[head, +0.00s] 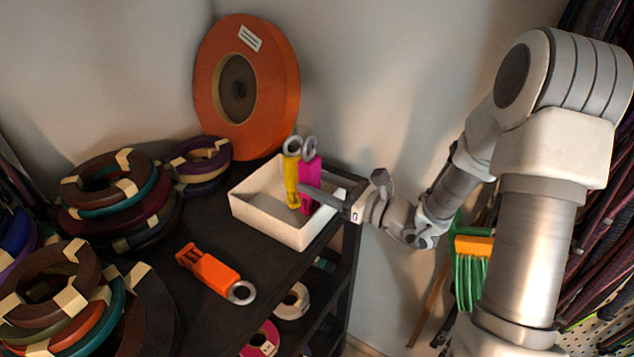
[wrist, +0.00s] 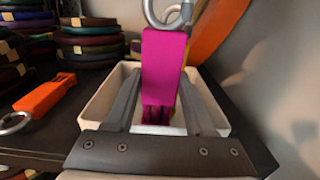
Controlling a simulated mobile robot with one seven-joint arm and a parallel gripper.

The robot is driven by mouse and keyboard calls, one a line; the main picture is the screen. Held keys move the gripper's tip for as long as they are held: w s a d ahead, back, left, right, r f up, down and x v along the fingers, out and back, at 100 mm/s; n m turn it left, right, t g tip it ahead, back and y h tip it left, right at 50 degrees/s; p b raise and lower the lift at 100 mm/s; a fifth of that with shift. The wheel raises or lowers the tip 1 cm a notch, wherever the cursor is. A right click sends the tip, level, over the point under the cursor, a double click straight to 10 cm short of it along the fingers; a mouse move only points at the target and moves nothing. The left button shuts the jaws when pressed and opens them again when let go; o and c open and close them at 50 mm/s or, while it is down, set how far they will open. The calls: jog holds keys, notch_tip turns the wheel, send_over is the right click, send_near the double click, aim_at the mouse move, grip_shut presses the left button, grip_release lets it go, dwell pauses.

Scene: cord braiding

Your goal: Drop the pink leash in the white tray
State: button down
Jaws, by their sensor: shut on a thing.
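The pink leash (head: 311,176) is a folded magenta strap with a metal ring at its top. In the wrist view the pink leash (wrist: 163,66) stands upright between the two fingers of my gripper (wrist: 158,100), which is shut on it. The white tray (head: 262,220) sits on the dark shelf top, and my gripper (head: 318,192) reaches in over its right side.
An orange leash (head: 213,272) lies on the shelf top (head: 255,263) in front of the tray. Stacks of coiled cord (head: 115,195) fill the left side. A large orange spool (head: 275,90) stands behind the tray against the wall.

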jog(key=shift+f+b, duration=0.35)
jog(key=shift+f, duration=0.15)
jog(key=shift+c, duration=1.3)
grip_release()
jog(key=shift+r, duration=0.15)
jog(key=shift+r+p, duration=0.3)
jog(key=shift+p, duration=0.15)
jog(key=b+v, duration=0.1)
jog(key=v, duration=1.1)
jog(key=shift+b, duration=0.4)
jog(key=shift+s+r, duration=0.1)
jog(key=shift+r, duration=0.05)
